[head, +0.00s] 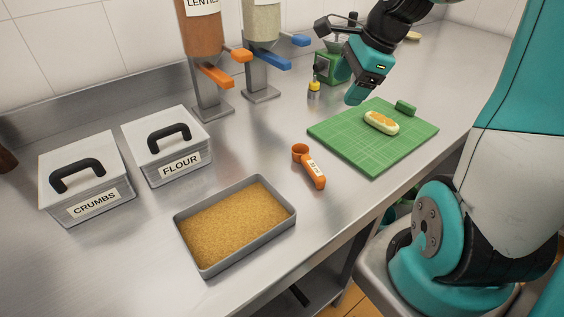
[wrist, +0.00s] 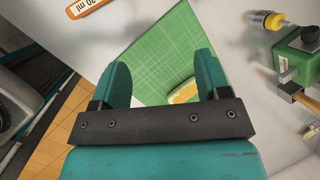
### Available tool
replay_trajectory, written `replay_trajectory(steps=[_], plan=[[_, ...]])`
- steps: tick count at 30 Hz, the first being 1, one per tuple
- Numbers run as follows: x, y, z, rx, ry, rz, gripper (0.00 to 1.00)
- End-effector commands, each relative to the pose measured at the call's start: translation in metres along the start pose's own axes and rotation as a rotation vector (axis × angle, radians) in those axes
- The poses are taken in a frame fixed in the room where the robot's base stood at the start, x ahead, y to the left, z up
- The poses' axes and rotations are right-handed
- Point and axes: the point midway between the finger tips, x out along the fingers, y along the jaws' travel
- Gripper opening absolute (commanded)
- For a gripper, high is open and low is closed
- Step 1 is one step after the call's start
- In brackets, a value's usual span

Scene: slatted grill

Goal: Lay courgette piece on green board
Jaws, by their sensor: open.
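The green board (head: 345,137) lies flat at the right of the counter; it also shows in the wrist view (wrist: 160,50). A short dark green piece (head: 405,107), which looks like the courgette piece, is at the board's back right edge; whether it rests fully on the board is unclear. A pale oblong item with an orange top (head: 381,122) lies on the board, and part of it shows between my fingers in the wrist view (wrist: 183,92). My gripper (head: 356,97) is open and empty above the board's back left side; both fingers show in the wrist view (wrist: 161,68).
An orange scoop (head: 311,168) lies left of the board. A tray of crumbs (head: 235,222) is at the front, with lidded crumbs (head: 88,201) and flour (head: 168,156) boxes behind. Dispensers (head: 205,75) and a green device (head: 326,68) stand at the back.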

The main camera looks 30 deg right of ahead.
Motion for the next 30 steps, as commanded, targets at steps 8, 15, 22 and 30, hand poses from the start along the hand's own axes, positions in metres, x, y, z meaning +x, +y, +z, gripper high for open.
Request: replay_trajectory(steps=[8, 15, 22, 30], plan=[[0.001, 0.13, 0.161, -1.519, -0.229, 0.123, 0.7], [-0.012, 0.218, 0.193, -2.321, -0.429, 0.106, 0.7], [-0.015, 0.233, 0.195, -2.474, -0.475, 0.094, 0.7], [-0.015, 0.232, 0.195, -2.471, -0.473, 0.093, 0.7]])
